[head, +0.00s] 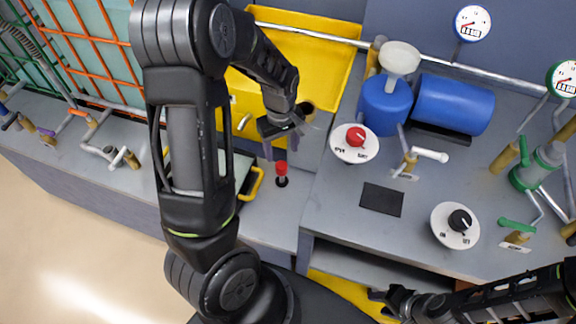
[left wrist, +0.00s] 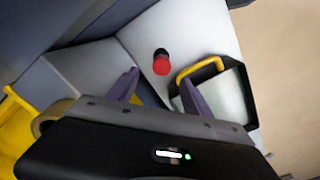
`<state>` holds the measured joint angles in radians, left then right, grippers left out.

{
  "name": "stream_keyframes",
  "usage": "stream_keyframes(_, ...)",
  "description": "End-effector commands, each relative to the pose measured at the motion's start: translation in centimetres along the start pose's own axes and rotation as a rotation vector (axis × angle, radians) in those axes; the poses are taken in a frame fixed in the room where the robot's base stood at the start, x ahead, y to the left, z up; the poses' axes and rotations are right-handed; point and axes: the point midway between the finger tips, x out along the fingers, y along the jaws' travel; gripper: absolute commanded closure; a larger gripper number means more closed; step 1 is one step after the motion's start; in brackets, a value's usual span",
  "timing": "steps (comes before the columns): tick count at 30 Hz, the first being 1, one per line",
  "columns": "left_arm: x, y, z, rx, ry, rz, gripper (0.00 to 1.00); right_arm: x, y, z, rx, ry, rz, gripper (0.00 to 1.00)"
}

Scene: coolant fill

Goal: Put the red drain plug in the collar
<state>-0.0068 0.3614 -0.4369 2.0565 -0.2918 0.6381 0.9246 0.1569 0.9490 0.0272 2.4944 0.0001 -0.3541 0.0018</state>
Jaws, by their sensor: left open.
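The red drain plug (head: 281,169) stands upright on the grey bench, its lower end in a small black seat or base. In the left wrist view the red plug (left wrist: 161,64) shows ahead, between the lines of the two fingers. My left gripper (head: 283,141) is open and empty, above and just behind the plug, apart from it. Its purple fingers also show in the left wrist view (left wrist: 157,82). A brass-coloured ring (head: 306,108), possibly the collar, is beside the left gripper, partly hidden by it. My right gripper (head: 384,301) is low at the front; its jaws are unclear.
A box with a yellow handle (head: 257,183) stands close left of the plug. A yellow tray (head: 335,75) lies behind. To the right are a blue tank (head: 452,104), a blue jug (head: 385,107) with a funnel, and a red-knob dial (head: 342,151). Bench before the plug is clear.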

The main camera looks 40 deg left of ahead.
Motion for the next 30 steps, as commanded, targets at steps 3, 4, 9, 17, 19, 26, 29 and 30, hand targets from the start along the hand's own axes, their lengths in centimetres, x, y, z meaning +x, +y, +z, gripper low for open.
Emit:
stream_keyframes(3, 0.0, 0.0, 0.0, 0.000, 0.000, 0.000, 0.42, 0.0, 0.0, 0.1, 0.000, -0.001, 0.000, 0.62)
stream_keyframes(4, 0.0, 0.0, 0.0, 0.000, 0.000, 0.000, 0.42, 0.0, 0.0, 0.1, 0.000, -0.001, 0.000, 0.62)
stream_keyframes(9, 0.9, -0.1, 0.0, 0.000, -0.002, -0.003, 0.42, 0.0, 0.0, 0.0, 0.000, -0.001, 0.000, 0.62)
stream_keyframes(17, 2.7, 0.0, 0.0, 0.001, 0.000, 0.000, 0.42, -0.1, 0.0, 0.0, 0.000, -0.001, 0.000, 0.62)
stream_keyframes(19, 2.6, 0.0, 0.0, 0.001, 0.000, 0.001, 0.42, -0.1, 0.0, 0.0, 0.000, -0.001, 0.000, 0.62)
stream_keyframes(26, 3.1, -0.1, 0.1, 0.001, -0.002, -0.002, 0.42, -0.2, -0.1, 0.1, 0.000, -0.001, 0.001, 0.62)
stream_keyframes(29, 4.3, -0.1, 0.2, 0.002, -0.003, -0.004, 0.42, -0.5, -0.2, 0.1, 0.001, -0.002, 0.001, 0.62)
stream_keyframes(30, 4.8, -0.2, 0.2, 0.001, -0.003, -0.004, 0.42, -0.7, -0.2, 0.1, 0.001, -0.002, 0.002, 0.62)
